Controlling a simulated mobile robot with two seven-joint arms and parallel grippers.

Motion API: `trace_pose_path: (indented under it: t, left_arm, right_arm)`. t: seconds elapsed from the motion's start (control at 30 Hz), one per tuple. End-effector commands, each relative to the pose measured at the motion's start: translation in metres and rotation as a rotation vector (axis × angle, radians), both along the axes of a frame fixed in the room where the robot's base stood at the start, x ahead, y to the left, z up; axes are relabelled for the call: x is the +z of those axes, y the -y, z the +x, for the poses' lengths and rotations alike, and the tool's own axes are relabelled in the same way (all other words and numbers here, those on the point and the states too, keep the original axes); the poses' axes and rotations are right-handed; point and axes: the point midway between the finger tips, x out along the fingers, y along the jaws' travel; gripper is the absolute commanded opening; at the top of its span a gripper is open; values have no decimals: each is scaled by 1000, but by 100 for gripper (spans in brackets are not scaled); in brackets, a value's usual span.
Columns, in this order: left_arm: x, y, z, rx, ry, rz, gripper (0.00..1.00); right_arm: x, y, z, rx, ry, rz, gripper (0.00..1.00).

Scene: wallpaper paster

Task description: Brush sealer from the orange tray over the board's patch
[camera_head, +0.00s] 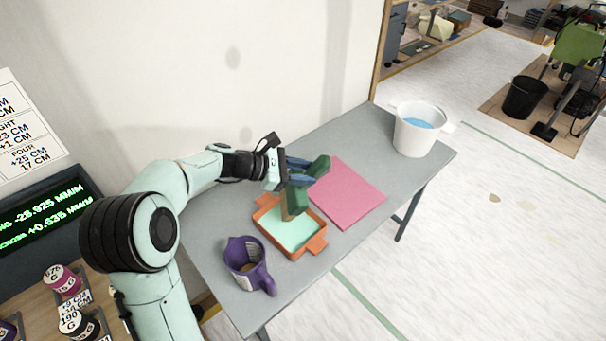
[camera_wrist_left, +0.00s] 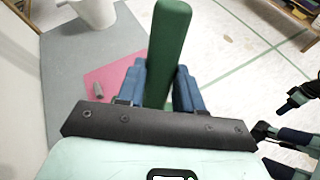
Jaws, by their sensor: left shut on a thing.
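My left gripper (camera_head: 300,171) is shut on the green handle of a brush (camera_head: 318,166). The brush's tan bristle end points down at the orange tray (camera_head: 317,246), over its pale green sealer (camera_head: 290,230); I cannot tell whether it touches. The handle (camera_wrist_left: 168,50) stands between the blue fingers in the left wrist view. The pink board (camera_head: 348,195) lies flat right of the tray. In the left wrist view a small grey patch (camera_wrist_left: 98,91) shows on the board. At that view's right edge are dark and blue parts, seemingly my right gripper (camera_wrist_left: 287,150), its opening unclear.
A purple jug (camera_head: 246,262) stands at the table's near end, in front of the tray. A white bucket (camera_head: 414,135) with blue contents stands at the far end. The grey table (camera_head: 375,130) is clear between board and bucket. A wall runs along its back edge.

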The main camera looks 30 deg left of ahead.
Motion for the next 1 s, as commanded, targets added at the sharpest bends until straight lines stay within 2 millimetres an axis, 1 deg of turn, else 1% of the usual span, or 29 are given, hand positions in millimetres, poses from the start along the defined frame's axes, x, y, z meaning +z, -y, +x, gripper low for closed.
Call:
trace_pose_path:
  t: [0.13,0.27,0.5,0.8,1.0]
  left_arm:
    - [-7,0,0,-2,1,1,0]
    - [-20,1,0,-2,-1,1,0]
    - [-49,1,0,-3,-1,2,0]
    - [-81,1,0,-3,1,2,0]
    - [-88,1,1,-4,2,2,0]
  right_arm:
    - [-6,0,-4,0,-3,0,43]
    - [-17,0,-11,0,-11,1,43]
    - [-42,0,-24,0,-27,0,43]
    - [-67,0,-34,0,-38,0,43]
    - [-72,0,-36,0,-40,0,43]
